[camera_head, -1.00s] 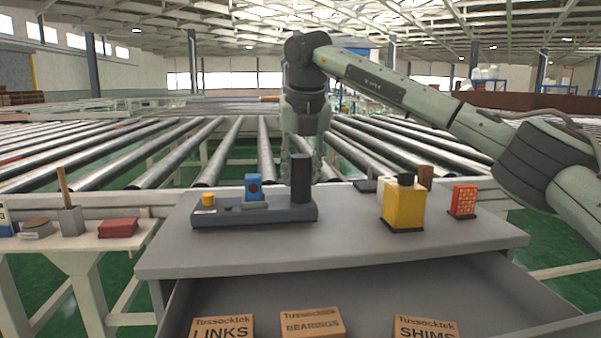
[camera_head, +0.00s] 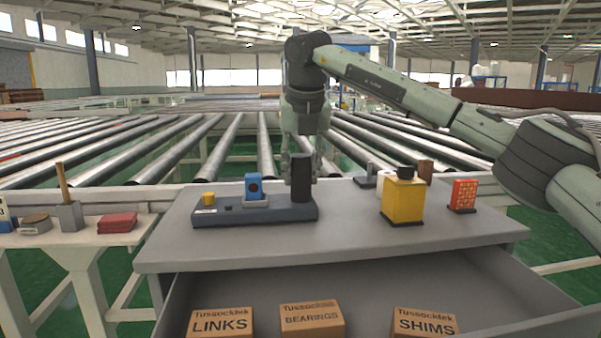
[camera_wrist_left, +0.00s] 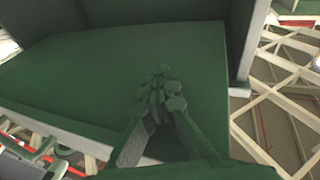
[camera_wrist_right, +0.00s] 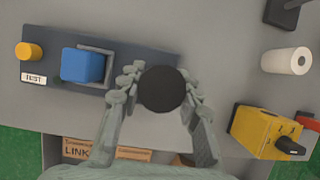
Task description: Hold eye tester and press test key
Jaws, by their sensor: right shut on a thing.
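The eye tester is a long dark-grey base (camera_head: 235,215) on the grey table. At its left end is a yellow button (camera_head: 209,198), beside a label reading TEST in the right wrist view (camera_wrist_right: 34,78). A blue block with a round dark eye (camera_head: 253,187) sits in a grey bracket mid-base. A black upright cylinder (camera_head: 301,178) stands at the right end. My right gripper (camera_wrist_right: 160,86) is shut on this cylinder, one finger on each side, pointing down. My left gripper (camera_wrist_left: 162,82) appears only in its wrist view, fingertips together and empty, low over green.
A yellow can (camera_head: 403,200) with a black cap, a white roll (camera_wrist_right: 287,61) and a red-orange patterned block (camera_head: 463,195) stand right of the tester. An open drawer (camera_head: 370,275) below holds several cartons. A side table (camera_head: 90,238) stands left. The table's front strip is clear.

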